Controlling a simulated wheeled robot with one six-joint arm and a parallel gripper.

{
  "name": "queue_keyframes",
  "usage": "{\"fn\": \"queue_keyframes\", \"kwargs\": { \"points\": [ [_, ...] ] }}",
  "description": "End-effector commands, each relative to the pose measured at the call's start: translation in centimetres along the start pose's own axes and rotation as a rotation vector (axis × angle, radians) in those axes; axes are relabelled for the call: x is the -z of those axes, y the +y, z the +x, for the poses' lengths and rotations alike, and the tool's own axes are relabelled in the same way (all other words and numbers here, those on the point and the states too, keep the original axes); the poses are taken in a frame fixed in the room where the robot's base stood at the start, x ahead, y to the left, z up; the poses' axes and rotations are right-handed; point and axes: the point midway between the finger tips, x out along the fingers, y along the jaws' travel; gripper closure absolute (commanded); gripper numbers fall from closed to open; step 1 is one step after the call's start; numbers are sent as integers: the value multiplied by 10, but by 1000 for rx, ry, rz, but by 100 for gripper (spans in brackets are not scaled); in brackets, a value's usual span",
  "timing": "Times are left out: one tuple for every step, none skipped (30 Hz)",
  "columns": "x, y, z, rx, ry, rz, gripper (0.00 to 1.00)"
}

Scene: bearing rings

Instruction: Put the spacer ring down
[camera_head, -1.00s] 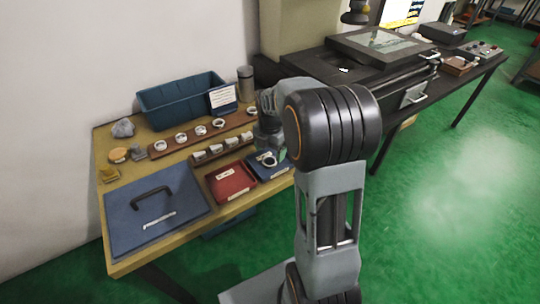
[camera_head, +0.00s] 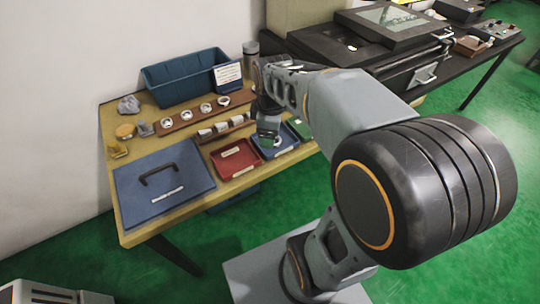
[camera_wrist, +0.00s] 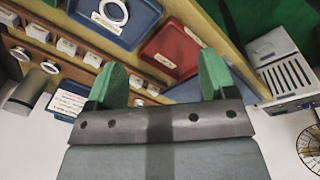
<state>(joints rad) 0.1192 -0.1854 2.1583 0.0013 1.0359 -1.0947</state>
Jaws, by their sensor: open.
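A white ring, which I take for the spacer ring (camera_wrist: 101,12), lies in the blue tray (camera_wrist: 88,20) at the top left of the wrist view, apart from my fingers. My gripper (camera_wrist: 160,72) is open, its two green fingertips wide apart with nothing between them. In the head view my gripper (camera_head: 268,141) is over the left part of the same blue tray (camera_head: 290,147), at the table's front edge. The ring is small and partly hidden there, close by the fingers.
A red tray (camera_head: 236,172) stands left of the blue tray. Wooden racks (camera_head: 176,127) with several rings run behind them. A blue bin (camera_head: 175,88) stands at the back and a blue lidded panel with a black handle (camera_head: 130,203) lies at the front left.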

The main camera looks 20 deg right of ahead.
Motion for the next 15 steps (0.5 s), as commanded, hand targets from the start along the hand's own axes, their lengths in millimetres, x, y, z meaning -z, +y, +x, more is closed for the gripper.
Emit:
{"fn": "queue_keyframes", "kwargs": {
  "points": [
    [-1,-14,-1,-16,13,123,23],
    [-2,-22,-1,-22,20,206,23],
    [-4,-31,0,-31,31,310,23],
    [-5,-37,0,-35,39,385,23],
    [-6,-43,1,-40,48,457,23],
    [-7,-50,2,-44,59,546,23],
    [-8,-56,3,-46,66,606,23],
    [-9,-60,4,-47,73,662,23],
    [-11,-66,5,-49,84,730,23],
    [-12,-69,6,-50,90,775,23],
    [-12,-72,7,-50,96,817,23],
    [-13,-76,8,-49,101,863,23],
    [-14,-78,9,-49,106,893,23],
    [-14,-80,10,-49,110,917,23],
    [-15,-82,10,-49,114,945,23]
  ]
}}
